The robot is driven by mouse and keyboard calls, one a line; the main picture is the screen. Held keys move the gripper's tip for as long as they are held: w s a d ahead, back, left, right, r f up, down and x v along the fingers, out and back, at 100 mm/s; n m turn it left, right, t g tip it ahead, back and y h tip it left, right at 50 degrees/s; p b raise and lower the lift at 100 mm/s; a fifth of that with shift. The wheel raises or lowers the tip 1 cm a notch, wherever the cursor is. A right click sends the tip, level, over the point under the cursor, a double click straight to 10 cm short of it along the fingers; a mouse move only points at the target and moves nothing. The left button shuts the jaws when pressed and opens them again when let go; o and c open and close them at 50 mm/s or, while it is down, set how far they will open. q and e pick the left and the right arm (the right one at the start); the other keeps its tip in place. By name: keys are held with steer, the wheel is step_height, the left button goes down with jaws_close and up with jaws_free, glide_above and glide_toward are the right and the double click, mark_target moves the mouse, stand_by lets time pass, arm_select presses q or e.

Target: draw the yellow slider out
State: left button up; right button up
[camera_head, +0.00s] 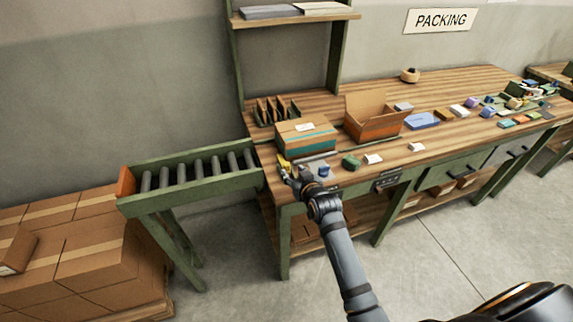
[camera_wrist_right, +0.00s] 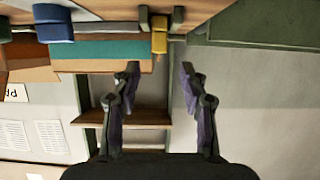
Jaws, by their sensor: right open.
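The yellow slider (camera_head: 284,162) is at the left end of the packing table's front edge, beside the teal-striped carton. In the right wrist view, which looks inverted, the yellow slider (camera_wrist_right: 159,36) sits near the top, just beyond my fingertips. My right gripper (camera_head: 291,178) is at the front left corner of the table, close to the slider. In the wrist view my right gripper (camera_wrist_right: 160,72) is open, with nothing between its fingers and the slider roughly in line with the gap. My left gripper is not in view.
A blue block (camera_head: 323,170) and a green one (camera_head: 351,162) are right of the gripper. The teal-striped carton (camera_head: 306,146) stands behind; an open carton (camera_head: 376,126) is farther right. A roller conveyor (camera_head: 190,178) adjoins the table's left end.

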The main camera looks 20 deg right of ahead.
mark_target(288, 166)
steer(key=x, duration=0.8)
steer(key=shift+w+f, duration=0.15)
steer(key=shift+w, duration=0.05)
jaws_close()
